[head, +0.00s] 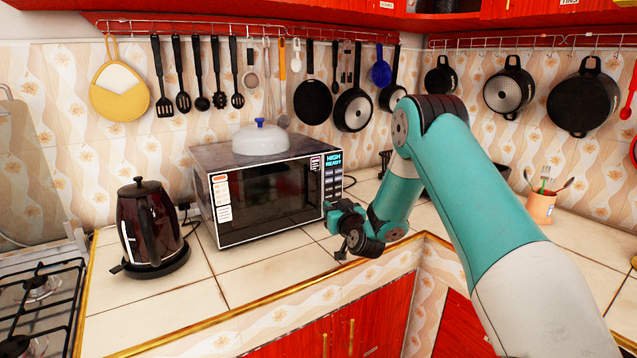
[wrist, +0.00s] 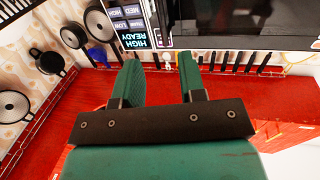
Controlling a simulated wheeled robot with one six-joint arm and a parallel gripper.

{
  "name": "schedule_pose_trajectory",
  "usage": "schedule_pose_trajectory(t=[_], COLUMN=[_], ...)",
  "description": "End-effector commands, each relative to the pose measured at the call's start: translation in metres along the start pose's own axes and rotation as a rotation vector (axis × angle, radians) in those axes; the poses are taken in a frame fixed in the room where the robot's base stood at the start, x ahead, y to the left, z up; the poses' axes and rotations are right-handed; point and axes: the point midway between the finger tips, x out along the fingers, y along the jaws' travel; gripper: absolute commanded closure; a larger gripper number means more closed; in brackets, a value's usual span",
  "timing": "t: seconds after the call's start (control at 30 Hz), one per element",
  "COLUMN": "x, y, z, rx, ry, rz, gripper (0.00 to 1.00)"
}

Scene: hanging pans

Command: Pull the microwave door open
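The microwave (head: 205,170) stands on the counter, its dark glass door (head: 262,197) looking shut. Its control panel (head: 334,178) is at the right of the front. My gripper (head: 335,222) is at the front right of the microwave, near the door's right edge. In the wrist view, which is upside down, my gripper (wrist: 159,64) has its two green fingers apart with nothing visible between them. The control panel (wrist: 130,25) and the dark door (wrist: 245,15) lie beyond the fingertips. A narrow upright strip, perhaps the handle, lies between them; contact cannot be told.
A white lid (head: 261,141) with a blue knob sits on the microwave. A dark kettle (head: 147,228) stands to its left, beside the gas stove (head: 40,300). Pans and utensils hang on the wall. The counter in front of the microwave is clear.

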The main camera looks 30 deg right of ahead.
Motion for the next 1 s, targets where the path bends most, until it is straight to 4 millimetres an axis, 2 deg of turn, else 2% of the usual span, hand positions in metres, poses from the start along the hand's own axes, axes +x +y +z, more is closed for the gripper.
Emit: schedule_pose_trajectory(t=[0.07,0.5,0.7,1.0], x=[0.019,0.103,0.127,0.138], y=[-0.002,-0.002,-0.002,-0.001], z=[-0.008,-0.002,-0.001,0.0], rx=[-0.002,0.001,0.001,0.002], ry=[0.003,0.001,0.001,-0.001], rz=[-0.004,-0.003,-0.002,-0.001], gripper=[0.63,0.63,0.63,0.63])
